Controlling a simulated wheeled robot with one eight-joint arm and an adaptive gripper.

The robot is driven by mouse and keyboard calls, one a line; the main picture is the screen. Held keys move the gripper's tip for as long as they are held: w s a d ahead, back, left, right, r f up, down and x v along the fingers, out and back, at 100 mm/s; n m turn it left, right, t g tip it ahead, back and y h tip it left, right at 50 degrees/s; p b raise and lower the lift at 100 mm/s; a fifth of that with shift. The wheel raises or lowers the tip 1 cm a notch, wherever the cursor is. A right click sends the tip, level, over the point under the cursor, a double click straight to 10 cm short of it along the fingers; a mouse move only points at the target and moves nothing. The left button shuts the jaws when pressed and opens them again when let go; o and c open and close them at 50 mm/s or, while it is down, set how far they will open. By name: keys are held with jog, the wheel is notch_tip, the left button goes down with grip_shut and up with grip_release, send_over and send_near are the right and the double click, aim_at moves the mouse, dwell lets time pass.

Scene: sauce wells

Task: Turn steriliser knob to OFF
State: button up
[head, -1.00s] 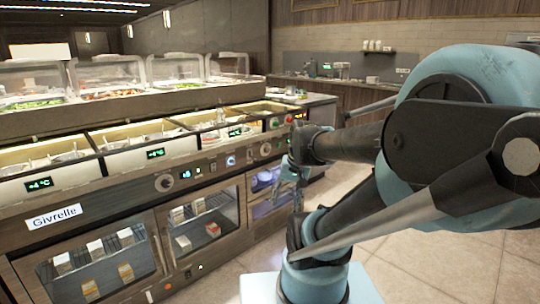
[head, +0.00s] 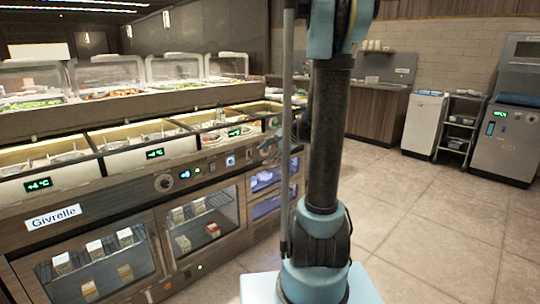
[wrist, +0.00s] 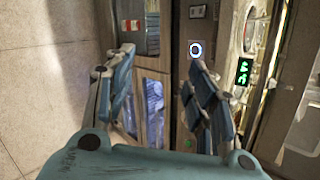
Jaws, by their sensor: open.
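The counter front (head: 120,195) carries a row of controls. A blue-lit round control (head: 230,160) sits right of a larger dark knob (head: 164,183); I cannot read any OFF mark or tell which is the steriliser knob. The cabinet with violet-lit windows (head: 265,181) is below and to the right. In the wrist view, a blue-ringed control (wrist: 196,48) lies ahead, close to the right finger's tip, and the violet-lit window (wrist: 153,105) shows between the fingers. My gripper (wrist: 162,60) is open and empty, with its fingers spread.
Glass-covered food wells (head: 110,72) line the counter top. A green display (wrist: 243,70) is right of the fingers in the wrist view. The tiled floor (head: 400,220) is clear. A white cabinet (head: 425,122), a rack (head: 460,130) and a grey machine (head: 505,130) stand at right.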

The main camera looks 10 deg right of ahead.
jog(key=w+d+f+m+t+y, duration=0.2)
jog(key=w+d+m, duration=0.15)
jog(key=w, duration=0.65)
jog(key=m+t+y, duration=0.1)
jog(key=m+t, duration=0.5)
jog(key=m, duration=0.7)
send_near(268, 151)
jog(key=shift+n, duration=0.25)
jog(key=x, duration=0.8)
jog(key=shift+w+a, duration=0.15)
jog(key=shift+w, duration=0.15)
jog(key=shift+c, duration=0.5)
jog(key=c, duration=1)
